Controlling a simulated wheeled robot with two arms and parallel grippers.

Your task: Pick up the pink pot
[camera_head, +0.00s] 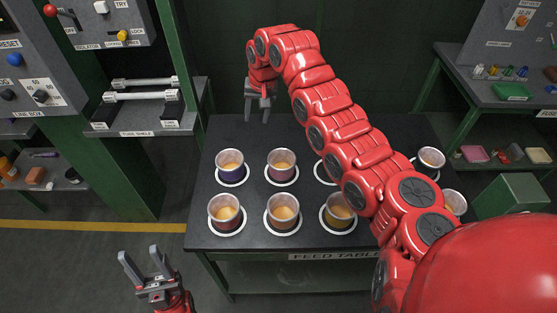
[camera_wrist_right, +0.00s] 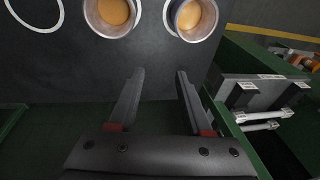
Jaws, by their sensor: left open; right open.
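Several pots with orange contents stand in white rings on the dark feed table (camera_head: 250,245). The back middle pot (camera_head: 282,173) has a purple-pink body; I cannot tell for sure that it is the pink one. It also shows at the top of the right wrist view (camera_wrist_right: 112,30). A blue-purple pot (camera_head: 231,175) stands left of it. My right gripper (camera_head: 258,117) is open and empty beyond the table's back edge, behind these two pots and apart from them. My left gripper (camera_head: 138,254) is open and empty at the front left, off the table.
An empty ring (camera_head: 321,173) lies right of the back middle pot. My right arm crosses above the table and hides part of its right side. A tube shelf (camera_head: 140,118) stands left.

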